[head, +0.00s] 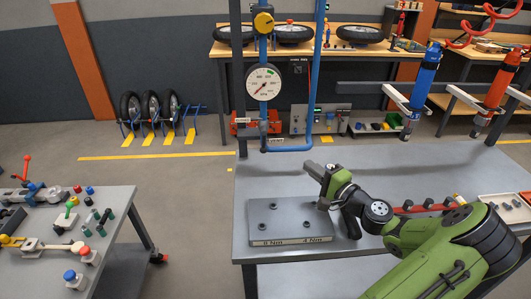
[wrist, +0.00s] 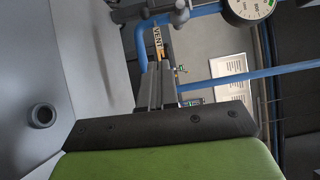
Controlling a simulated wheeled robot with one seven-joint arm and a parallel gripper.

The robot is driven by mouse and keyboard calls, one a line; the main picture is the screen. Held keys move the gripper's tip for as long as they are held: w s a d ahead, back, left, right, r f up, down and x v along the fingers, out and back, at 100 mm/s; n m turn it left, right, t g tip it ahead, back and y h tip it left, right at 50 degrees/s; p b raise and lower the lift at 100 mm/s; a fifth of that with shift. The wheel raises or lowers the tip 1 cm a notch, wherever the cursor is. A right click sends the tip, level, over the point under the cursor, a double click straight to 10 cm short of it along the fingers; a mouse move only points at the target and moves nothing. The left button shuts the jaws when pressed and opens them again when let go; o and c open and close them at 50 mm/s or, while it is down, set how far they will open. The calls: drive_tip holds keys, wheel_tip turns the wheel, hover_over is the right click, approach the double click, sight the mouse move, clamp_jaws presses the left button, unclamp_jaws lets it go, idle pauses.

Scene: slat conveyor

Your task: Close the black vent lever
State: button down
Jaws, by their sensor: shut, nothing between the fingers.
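My gripper (head: 309,167) is shut and empty above the grey bench, right of the blue pipe (head: 262,50) and pointing left. In the wrist view its dark fingers (wrist: 157,85) point at a VENT label (wrist: 158,42) beside the blue pipe. A dark fitting (wrist: 150,12) crosses the top edge of that view; I cannot tell whether it is the black vent lever. In the head view a small dark fitting (head: 264,128) sits on the pipe below the gauge (head: 263,83). The lever's angle is too small to make out.
A grey plate with pegs (head: 290,222) lies on the bench (head: 440,165) beneath my gripper. A dark upright post (head: 238,75) stands left of the pipe. A blue tool (head: 424,80) and a red tool (head: 495,85) hang at right. A tool table (head: 120,225) stands at left.

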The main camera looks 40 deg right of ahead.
drive_tip(key=b, duration=0.1)
approach(264, 141)
drive_tip(key=w+d+f, duration=0.2)
drive_tip(key=d, duration=0.3)
drive_tip(key=w+a, duration=0.1)
drive_tip(key=w, duration=0.2)
drive_tip(key=w+a, duration=0.1)
drive_tip(key=shift+w+a+r+b, duration=0.2)
drive_tip(key=shift+a+r+b, duration=0.05)
drive_tip(key=shift+a+b, duration=0.1)
drive_tip(key=shift+w+f, duration=0.1)
